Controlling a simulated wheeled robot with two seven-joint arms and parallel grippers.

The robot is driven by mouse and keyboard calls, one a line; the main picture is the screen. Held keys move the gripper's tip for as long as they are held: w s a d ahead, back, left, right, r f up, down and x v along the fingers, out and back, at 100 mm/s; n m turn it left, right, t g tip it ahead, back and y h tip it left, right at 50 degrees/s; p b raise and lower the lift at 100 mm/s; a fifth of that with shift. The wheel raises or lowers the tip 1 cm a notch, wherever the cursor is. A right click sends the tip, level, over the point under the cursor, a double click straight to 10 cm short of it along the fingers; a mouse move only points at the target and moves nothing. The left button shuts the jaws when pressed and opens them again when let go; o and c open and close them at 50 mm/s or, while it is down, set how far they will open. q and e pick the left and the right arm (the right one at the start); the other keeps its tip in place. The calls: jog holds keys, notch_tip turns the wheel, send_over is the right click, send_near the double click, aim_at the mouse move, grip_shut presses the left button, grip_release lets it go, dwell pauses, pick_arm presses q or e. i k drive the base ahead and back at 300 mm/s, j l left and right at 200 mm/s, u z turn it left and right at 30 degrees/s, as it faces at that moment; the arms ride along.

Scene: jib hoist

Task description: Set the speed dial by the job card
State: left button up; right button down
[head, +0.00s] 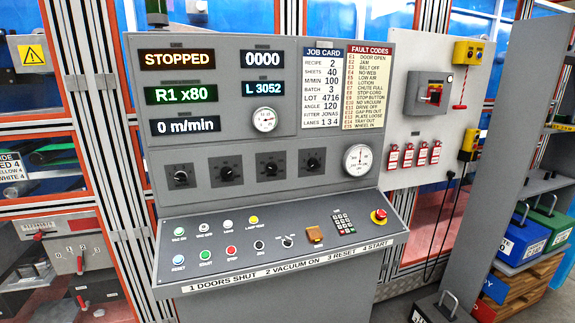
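The job card (323,90) is on the upper right of the console face and reads RECIPE 2, SHEETS 40, M/MIN 100, BATCH 3, LOT 4716, ANGLE 120. Several black dials sit in a row below the displays: the leftmost dial (181,176), a second dial (227,171), a third dial (270,167) and the rightmost dial (312,162). Their labels are too small to read, so I cannot tell which is the speed dial. The speed display (185,126) reads 0 m/min, and the status display (178,60) reads STOPPED. Neither of my grippers is in view.
The sloped desk (268,275) below the dials holds coloured buttons, a keypad (343,223) and a red emergency stop (379,216). A round gauge (358,160) sits right of the dials. A grey panel (487,180) stands to the right. Nothing blocks the dials.

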aim_at(271, 167)
jog(key=i+l, duration=0.2)
jog(key=l, duration=0.2)
jog(key=i+l+z, duration=0.1)
jog(key=l, duration=0.3)
jog(key=i+l, duration=0.35)
